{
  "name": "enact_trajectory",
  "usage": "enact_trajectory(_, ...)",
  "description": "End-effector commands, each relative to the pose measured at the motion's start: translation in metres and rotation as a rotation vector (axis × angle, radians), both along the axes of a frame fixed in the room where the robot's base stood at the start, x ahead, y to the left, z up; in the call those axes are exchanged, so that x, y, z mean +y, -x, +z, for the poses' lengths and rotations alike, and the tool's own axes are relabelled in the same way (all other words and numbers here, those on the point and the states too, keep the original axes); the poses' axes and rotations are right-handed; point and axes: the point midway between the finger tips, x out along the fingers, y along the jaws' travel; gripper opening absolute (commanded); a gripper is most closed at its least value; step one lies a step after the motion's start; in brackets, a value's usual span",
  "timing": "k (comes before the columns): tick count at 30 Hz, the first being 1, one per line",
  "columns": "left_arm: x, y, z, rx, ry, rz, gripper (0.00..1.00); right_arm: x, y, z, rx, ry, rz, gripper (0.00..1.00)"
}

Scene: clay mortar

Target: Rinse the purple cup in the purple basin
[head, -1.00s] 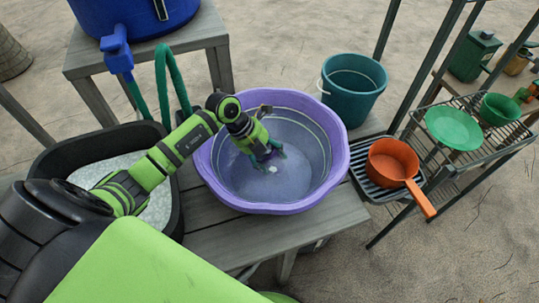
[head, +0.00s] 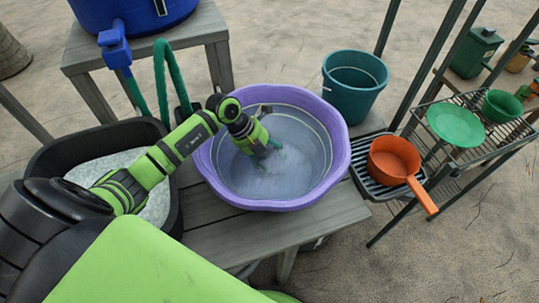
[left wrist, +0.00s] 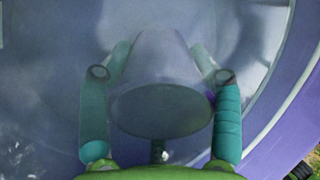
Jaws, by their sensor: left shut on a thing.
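The purple basin (head: 338,165) stands on a grey wooden bench and holds cloudy water. My left gripper (head: 275,150) reaches down into the basin, with its fingers partly under the water. In the left wrist view, the left gripper (left wrist: 158,85) is shut on the purple cup (left wrist: 160,60), with one teal finger on each side of it. The cup looks greyish purple and blurred through the water. Its flat, dark round end faces the wrist camera. In the head view the cup is hidden by the water and the gripper. My right gripper is not in view.
A black tub (head: 52,153) with whitish contents stands left of the basin. A blue tank (head: 140,8) with a tap and green hose is behind. A teal bucket (head: 350,100) stands behind right. An orange pan (head: 392,160) and green plate (head: 456,126) sit on racks at right.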

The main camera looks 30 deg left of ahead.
Motion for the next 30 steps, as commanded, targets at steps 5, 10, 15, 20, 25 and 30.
enact_trajectory(5, 0.000, 0.000, 0.000, -0.001, 0.000, 0.000, 0.31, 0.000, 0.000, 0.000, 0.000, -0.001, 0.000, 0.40)
enact_trajectory(10, 0.000, 0.000, 0.001, -0.001, 0.000, 0.000, 0.31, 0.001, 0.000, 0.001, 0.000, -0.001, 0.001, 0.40)
enact_trajectory(15, 0.000, 0.000, 0.004, 0.000, -0.001, 0.000, 0.31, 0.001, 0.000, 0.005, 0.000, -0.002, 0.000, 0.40)
enact_trajectory(20, 0.003, 0.001, 0.003, 0.001, -0.002, 0.000, 0.31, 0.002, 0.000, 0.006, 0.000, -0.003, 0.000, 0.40)
enact_trajectory(25, 0.012, 0.005, 0.003, 0.001, -0.002, 0.000, 0.31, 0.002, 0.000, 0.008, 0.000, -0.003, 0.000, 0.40)
enact_trajectory(30, 0.008, 0.003, 0.003, 0.000, 0.001, 0.000, 0.31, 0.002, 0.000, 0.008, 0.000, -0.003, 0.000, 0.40)
